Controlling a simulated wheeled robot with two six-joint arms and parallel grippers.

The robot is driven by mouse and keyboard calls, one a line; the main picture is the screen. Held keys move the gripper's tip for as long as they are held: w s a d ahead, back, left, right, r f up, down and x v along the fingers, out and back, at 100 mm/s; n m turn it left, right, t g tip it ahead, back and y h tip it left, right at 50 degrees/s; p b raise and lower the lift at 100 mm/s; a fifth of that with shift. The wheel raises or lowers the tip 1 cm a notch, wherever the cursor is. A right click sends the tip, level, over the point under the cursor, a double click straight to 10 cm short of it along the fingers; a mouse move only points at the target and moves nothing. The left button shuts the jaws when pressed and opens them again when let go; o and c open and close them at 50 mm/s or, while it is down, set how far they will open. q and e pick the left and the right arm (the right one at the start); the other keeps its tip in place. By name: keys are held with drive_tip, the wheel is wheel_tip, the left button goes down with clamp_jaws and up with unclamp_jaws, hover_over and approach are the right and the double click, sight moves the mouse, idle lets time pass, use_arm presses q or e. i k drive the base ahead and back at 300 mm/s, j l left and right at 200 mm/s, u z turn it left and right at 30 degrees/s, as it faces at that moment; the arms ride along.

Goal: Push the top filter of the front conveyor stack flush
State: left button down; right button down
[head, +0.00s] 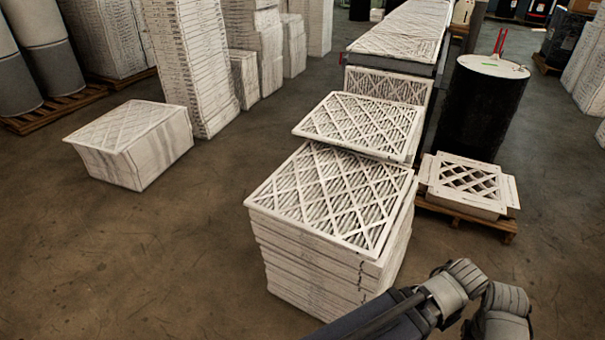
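The front stack of white lattice-faced filters (315,268) stands on the floor in the middle of the head view, before the conveyor. Its top filter (330,198) lies flat but slightly out of line; a lower layer's edge shows past its right side. Another filter (358,124) sits just behind, its left corner jutting out past what is under it; its support is mostly hidden. One of my arms crosses the bottom right, near the stack's front right side. No gripper fingers show, so neither gripper can be seen.
The conveyor (402,40) carries filters at the back. A black drum (485,108) and a low pallet (468,219) with a filter stand at right. A short filter stack (135,150) stands at left. The floor at front left is clear.

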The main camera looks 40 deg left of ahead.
sight(350, 202)
drive_tip(key=z, duration=1.15)
drive_tip(key=k+j, duration=0.2)
drive_tip(key=j, duration=0.45)
drive_tip(key=k+j, duration=0.2)
drive_tip(key=j, duration=0.45)
drive_tip(key=k+j, duration=0.2)
drive_tip(key=j, duration=0.45)
drive_tip(key=k+j, duration=0.25)
drive_tip(key=j, duration=0.4)
drive_tip(key=k+j, duration=0.2)
drive_tip(key=j, duration=0.45)
drive_tip(key=k+j, duration=0.2)
drive_tip(key=j, duration=0.45)
drive_tip(key=k+j, duration=0.2)
drive_tip(key=j, duration=0.45)
drive_tip(key=k+j, duration=0.2)
drive_tip(key=j, duration=0.45)
